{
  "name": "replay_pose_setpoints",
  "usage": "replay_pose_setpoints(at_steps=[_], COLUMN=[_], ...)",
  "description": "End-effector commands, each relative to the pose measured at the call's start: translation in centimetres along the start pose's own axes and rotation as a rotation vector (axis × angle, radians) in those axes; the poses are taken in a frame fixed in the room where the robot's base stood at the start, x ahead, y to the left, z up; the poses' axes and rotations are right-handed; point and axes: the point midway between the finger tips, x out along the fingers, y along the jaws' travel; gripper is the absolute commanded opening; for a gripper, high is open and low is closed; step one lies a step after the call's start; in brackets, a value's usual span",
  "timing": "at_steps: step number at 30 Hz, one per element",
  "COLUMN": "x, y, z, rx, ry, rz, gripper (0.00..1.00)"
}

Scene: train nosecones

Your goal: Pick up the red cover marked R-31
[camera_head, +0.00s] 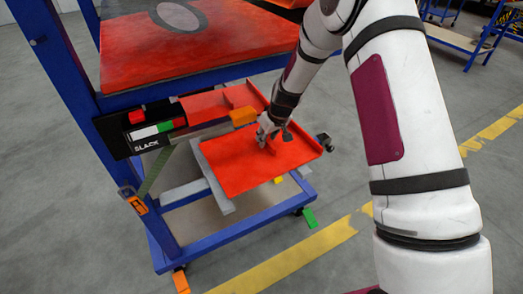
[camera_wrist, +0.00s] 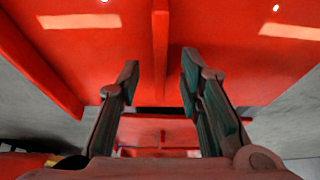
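A flat red cover (camera_head: 235,168) lies on grey rails on the lower level of a blue cart. No R-31 marking is legible on it. My gripper (camera_head: 268,140) is over the cover's far right part and partly hides it. In the wrist view, my gripper (camera_wrist: 160,75) is open, with one dark finger on each side of a narrow raised red rib (camera_wrist: 160,35) on the red cover (camera_wrist: 215,25). A gap shows between each finger and the rib. Whether the fingertips touch the cover's face is unclear.
Another red part (camera_head: 215,104) lies behind the cover, beside an orange block (camera_head: 243,116). A black box marked SLACK (camera_head: 140,130) is at the left. A large red panel (camera_head: 200,50) rests on the blue frame (camera_head: 75,75) above.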

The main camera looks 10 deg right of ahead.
Motion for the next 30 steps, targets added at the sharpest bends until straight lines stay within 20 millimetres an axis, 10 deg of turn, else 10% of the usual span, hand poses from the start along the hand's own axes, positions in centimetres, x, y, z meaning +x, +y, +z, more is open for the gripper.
replay_pose_setpoints(at_steps=[9,14,30], x=[0.94,0.94,0.36], y=[-0.01,-0.01,0.02], z=[-0.02,-0.01,-0.38], rx=[-0.001,-0.001,-0.001], ry=[0.0,0.0,0.004], rz=[0.0,0.0,0.002], gripper=[0.31,0.0,0.0])
